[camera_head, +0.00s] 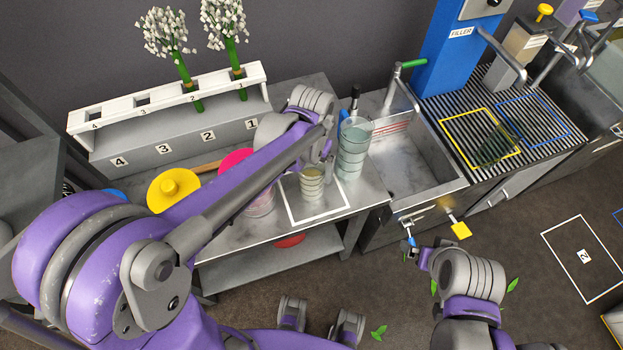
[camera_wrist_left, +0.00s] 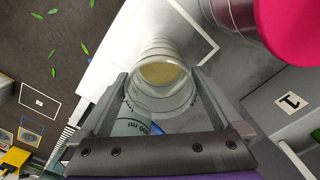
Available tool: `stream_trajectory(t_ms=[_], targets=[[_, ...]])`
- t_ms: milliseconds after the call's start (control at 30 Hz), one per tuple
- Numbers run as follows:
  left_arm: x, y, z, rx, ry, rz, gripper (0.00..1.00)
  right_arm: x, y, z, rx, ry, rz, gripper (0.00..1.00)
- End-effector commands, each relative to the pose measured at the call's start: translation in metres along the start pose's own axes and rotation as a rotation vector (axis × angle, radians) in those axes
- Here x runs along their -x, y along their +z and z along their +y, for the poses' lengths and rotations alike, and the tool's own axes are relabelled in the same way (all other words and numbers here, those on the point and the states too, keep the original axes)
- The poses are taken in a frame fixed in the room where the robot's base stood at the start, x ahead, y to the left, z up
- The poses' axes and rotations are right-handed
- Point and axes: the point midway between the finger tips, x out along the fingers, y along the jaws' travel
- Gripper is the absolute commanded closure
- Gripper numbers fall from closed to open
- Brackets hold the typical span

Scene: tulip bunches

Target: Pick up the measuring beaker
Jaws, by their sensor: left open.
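A tall clear greenish beaker (camera_head: 353,152) stands at the bench's right end near the sink. In the left wrist view, a greenish vessel with printed marks (camera_wrist_left: 135,128) lies partly hidden behind my gripper; it appears to be this beaker. A smaller ringed clear cup with yellowish contents (camera_head: 312,184) stands inside a white outlined square. It also shows ahead, between the fingers, in the left wrist view (camera_wrist_left: 163,73). My left gripper (camera_wrist_left: 160,88) is open over these vessels, and I cannot tell if it touches them. My right gripper (camera_head: 418,256) is low before the sink cabinet, its fingers unclear.
A pink-topped vessel (camera_head: 237,160) and a yellow lid (camera_head: 172,188) are left along the bench. A numbered rack (camera_head: 165,100) with two white flower bunches stands behind. The sink (camera_head: 410,165) and blue filler (camera_head: 458,45) are right. Leaves lie on the floor.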

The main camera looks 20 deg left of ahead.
Motion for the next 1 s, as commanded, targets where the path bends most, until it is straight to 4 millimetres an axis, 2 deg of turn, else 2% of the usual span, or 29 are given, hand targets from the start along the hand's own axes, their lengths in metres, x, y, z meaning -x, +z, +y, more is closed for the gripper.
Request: stream_trajectory(t_ms=[33,167,433,900,1000], targets=[[-0.008,0.000,0.000,0.000,0.000,0.000,0.00,-0.001,0.001,0.000,0.000,0.000,0.000,0.00],[-0.020,0.000,0.000,0.000,0.000,0.000,0.00,-0.002,0.001,0.000,0.000,0.000,-0.001,0.00],[-0.022,0.000,0.000,0.000,0.000,0.000,0.02,-0.002,0.001,0.000,0.000,0.000,-0.001,0.00],[-0.022,0.000,0.000,0.000,0.000,0.000,0.86,-0.002,0.001,0.000,0.000,0.000,-0.001,0.00],[-0.021,0.000,0.000,0.000,0.000,0.000,0.86,-0.002,0.001,0.000,0.000,0.000,-0.001,0.00]])
